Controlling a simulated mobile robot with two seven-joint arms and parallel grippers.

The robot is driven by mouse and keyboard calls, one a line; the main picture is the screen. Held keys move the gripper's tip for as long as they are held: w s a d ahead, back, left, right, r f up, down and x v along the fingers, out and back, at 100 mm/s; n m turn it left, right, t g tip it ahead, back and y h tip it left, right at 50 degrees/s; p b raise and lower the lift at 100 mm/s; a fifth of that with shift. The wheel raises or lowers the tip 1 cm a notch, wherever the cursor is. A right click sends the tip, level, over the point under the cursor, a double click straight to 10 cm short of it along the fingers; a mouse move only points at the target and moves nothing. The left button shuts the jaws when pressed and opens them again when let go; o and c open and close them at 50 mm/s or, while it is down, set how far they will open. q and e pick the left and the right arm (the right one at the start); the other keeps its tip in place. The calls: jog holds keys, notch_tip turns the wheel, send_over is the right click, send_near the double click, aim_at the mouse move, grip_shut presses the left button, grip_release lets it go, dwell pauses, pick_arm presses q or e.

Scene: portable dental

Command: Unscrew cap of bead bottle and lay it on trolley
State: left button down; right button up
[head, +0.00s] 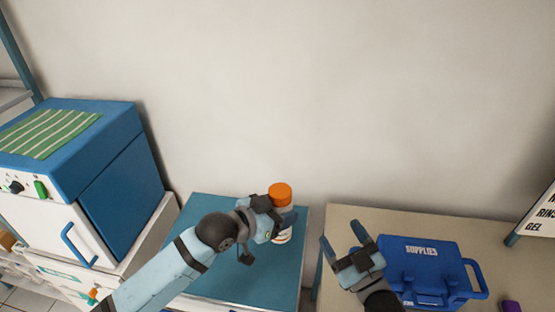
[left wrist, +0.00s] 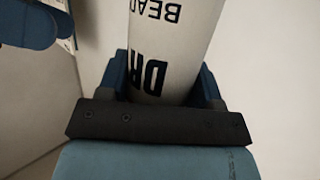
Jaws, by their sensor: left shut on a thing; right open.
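The bead bottle (head: 283,236) is white with an orange cap (head: 280,192) on its top. It stands upright above the blue-topped trolley (head: 210,210); I cannot tell whether its base touches the top. My left gripper (head: 283,222) is shut around the bottle's body below the cap. In the left wrist view the white bottle (left wrist: 172,45), with dark lettering, sits between the left gripper's fingers (left wrist: 165,85). My right gripper (head: 345,247) is open and empty, to the right of the bottle, over the edge of the beige table. A blue fingertip (left wrist: 35,25) also shows in the left wrist view.
A blue case marked SUPPLIES (head: 425,265) lies on the beige table (head: 385,220) at the right. A blue and white cabinet unit (head: 95,165) stands at the left. A sign (head: 538,215) stands at the right edge. The trolley's back left is bare.

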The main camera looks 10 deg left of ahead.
jog(key=w+a+r+n+g+y, duration=0.2)
jog(key=a+r+n+g+y, duration=0.1)
jog(key=a+r+n+y, duration=0.35)
notch_tip(320, 180, up, 11)
jog(key=n+g+y, duration=0.2)
jog(key=n+g, duration=1.3)
jog(key=g, duration=0.3)
send_over(278, 190)
jog(key=s, duration=0.4)
jog(key=s+a+f+n+g+h, duration=0.25)
jog(key=a+n+h, duration=0.2)
jog(key=h, duration=0.75)
jog(key=w+d+m+t+h, duration=0.1)
jog(key=w+h, duration=0.1)
jog(key=w+d+m+t+h, duration=0.1)
jog(key=w+d+t+h, duration=0.1)
jog(key=h, duration=0.1)
jog(key=w+d+r+m+t+h, duration=0.1)
jog(key=w+t+h, duration=0.1)
jog(key=h, duration=0.1)
jog(key=shift+w+d+m+t+h, duration=0.15)
jog(key=shift+m+t+h, duration=0.1)
jog(key=shift+m, duration=0.15)
jog(key=shift+f, duration=0.25)
notch_tip(278, 190, down, 7)
jog(key=shift+f, duration=0.15)
